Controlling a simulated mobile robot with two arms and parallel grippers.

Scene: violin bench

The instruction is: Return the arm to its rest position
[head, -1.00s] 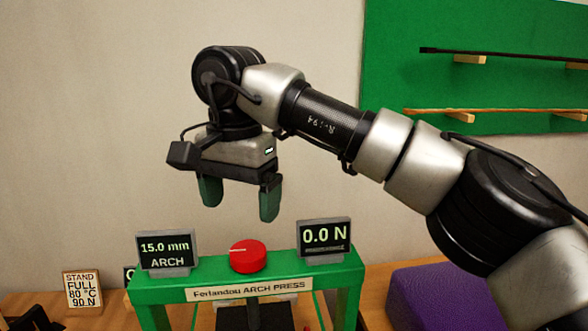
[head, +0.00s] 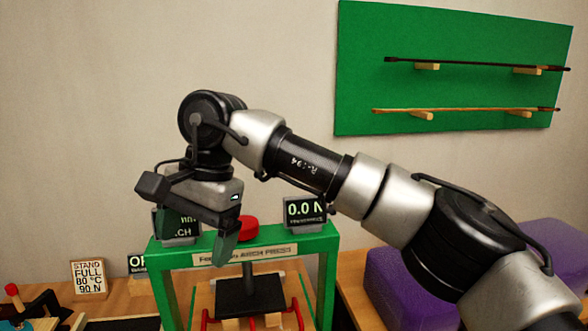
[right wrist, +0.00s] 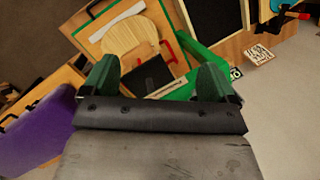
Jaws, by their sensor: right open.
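My right arm reaches in from the right in the head view. Its gripper (head: 192,236) points down, open and empty, in front of the left part of the green arch press (head: 160,285). It covers much of the left display (head: 180,224) and overlaps the edge of the red button (head: 250,229). The right display (head: 305,211) reads 0.0 N. In the right wrist view, both green fingers of the gripper (right wrist: 160,72) are apart with nothing between them. The press's green beam (right wrist: 202,55) lies beyond them. My left gripper is out of view.
A purple case (head: 395,285) stands right of the press. A green wall board (head: 450,85) holds two bows. A small sign (head: 89,276) stands at the left. In the right wrist view, a pale wooden plate (right wrist: 130,38) lies on a board with red handles.

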